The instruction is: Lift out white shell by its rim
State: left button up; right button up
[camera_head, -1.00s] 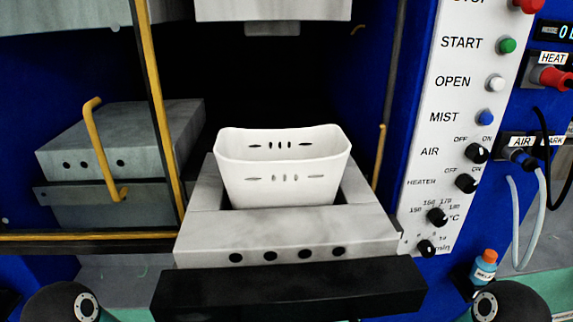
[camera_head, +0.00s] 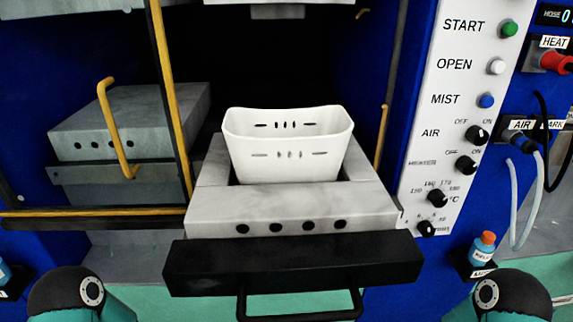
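The white shell (camera_head: 290,163) is an open-topped tub with slots in its walls. It sits upright in the cavity of the grey lower mold block (camera_head: 290,210), with its upper part and rim standing above the block. Rounded dark parts of my arms show at the bottom left and bottom right corners. Neither gripper is in the picture, and nothing of mine touches the shell.
The upper press part (camera_head: 265,10) hangs above and behind the shell. A black front bar (camera_head: 292,264) with a handle (camera_head: 300,314) lies before the mold. Yellow rails (camera_head: 170,100) stand left; the control panel (camera_head: 450,120) and a small bottle (camera_head: 482,248) are right.

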aim_at(302, 153)
jog(key=u, duration=0.1)
jog(key=k, duration=0.4)
jog(key=u, duration=0.45)
jog(key=k, duration=1.8)
jog(key=z, duration=0.85)
jog(key=i, duration=1)
